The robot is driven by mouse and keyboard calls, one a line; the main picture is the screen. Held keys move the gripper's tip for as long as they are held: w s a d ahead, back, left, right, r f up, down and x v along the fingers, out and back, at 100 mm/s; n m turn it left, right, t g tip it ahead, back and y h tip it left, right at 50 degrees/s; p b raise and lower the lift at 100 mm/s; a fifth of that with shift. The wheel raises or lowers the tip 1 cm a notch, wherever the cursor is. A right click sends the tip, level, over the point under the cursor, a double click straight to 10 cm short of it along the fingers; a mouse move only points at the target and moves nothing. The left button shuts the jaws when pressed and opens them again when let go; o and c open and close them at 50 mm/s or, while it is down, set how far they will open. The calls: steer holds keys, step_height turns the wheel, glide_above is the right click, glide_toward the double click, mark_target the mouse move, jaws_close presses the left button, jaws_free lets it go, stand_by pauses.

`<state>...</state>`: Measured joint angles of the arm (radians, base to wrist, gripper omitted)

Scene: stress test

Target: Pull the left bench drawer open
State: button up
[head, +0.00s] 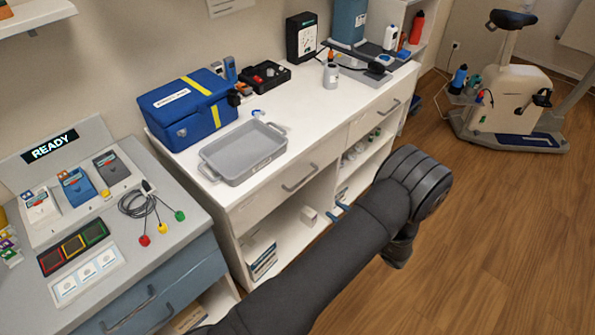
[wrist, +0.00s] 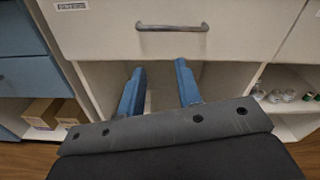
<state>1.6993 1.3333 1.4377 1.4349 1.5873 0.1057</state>
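The left bench drawer (head: 270,196) has a white front in the white bench and looks shut. Its grey bar handle (head: 299,178) is on the front face. In the wrist view the drawer front (wrist: 240,38) fills the top, with the handle (wrist: 172,27) near the upper middle. My gripper (wrist: 160,66) has two blue fingers spread apart with nothing between them. The fingertips show below the handle in the picture and do not touch it.
A grey tray (head: 243,152) and a blue case (head: 188,108) stand on the bench top above. A right drawer handle (head: 389,107) is farther along. Blue drawers (head: 150,300) stand at the left. Open wooden floor (head: 470,230) lies to the right.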

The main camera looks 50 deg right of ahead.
step_height(320, 180, up, 2)
steer(key=d+n+g, duration=0.1)
steer(key=d+n, duration=0.1)
steer(key=n, duration=0.5)
steer(key=n+g, duration=0.1)
steer(key=n, duration=0.7)
glide_toward(306, 179)
steer(key=x, duration=0.9)
steer(key=shift+f, duration=0.1)
jaws_close()
